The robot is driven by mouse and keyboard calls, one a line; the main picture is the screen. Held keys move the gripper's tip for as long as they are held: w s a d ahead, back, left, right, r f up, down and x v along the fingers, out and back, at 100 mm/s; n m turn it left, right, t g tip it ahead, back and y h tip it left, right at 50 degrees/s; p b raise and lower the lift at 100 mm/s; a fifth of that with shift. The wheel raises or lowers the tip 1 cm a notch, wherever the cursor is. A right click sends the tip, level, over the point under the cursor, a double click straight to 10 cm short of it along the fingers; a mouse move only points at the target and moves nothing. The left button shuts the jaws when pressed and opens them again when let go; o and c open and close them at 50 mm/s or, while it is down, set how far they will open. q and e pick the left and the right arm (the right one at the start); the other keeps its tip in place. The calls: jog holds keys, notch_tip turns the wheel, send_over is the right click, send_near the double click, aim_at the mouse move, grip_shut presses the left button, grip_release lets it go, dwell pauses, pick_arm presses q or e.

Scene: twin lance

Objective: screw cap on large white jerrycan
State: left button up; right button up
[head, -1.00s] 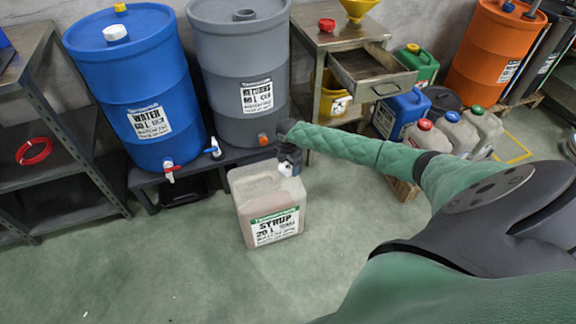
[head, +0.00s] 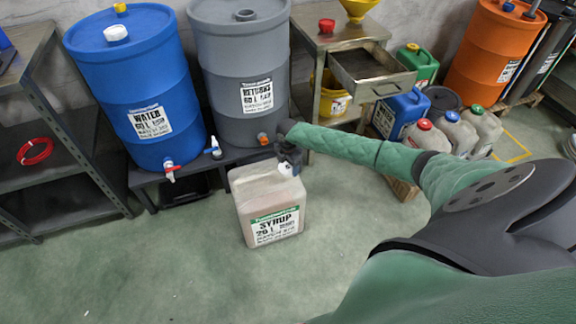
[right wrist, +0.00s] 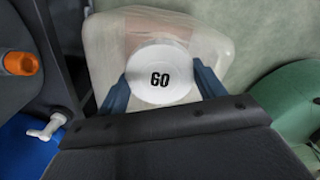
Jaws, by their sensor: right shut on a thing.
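The large white jerrycan (head: 268,208) is translucent with pinkish-brown contents and a SYRUP 20 L label. It stands upright on the floor in front of the grey drum, and its top shows in the right wrist view (right wrist: 207,47). A round white cap (right wrist: 160,72) marked 60 sits at the jerrycan's top. My right gripper (right wrist: 164,84) is shut on this cap, with a blue finger on each side. In the head view my right gripper (head: 287,160) is above the jerrycan's back right part and hides most of the cap. The neck and thread are hidden. My left gripper is out of view.
A blue WATER drum (head: 135,80) and a grey RETURNS drum (head: 240,65) stand on a low dark bench behind. A metal cabinet (head: 335,40) with an open drawer and several smaller jerrycans are at the right. The floor in front and left is clear.

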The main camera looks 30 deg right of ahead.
jog(key=shift+f, duration=1.1)
dwell(2.2)
jog(key=o, duration=1.2)
jog(key=shift+c, duration=0.2)
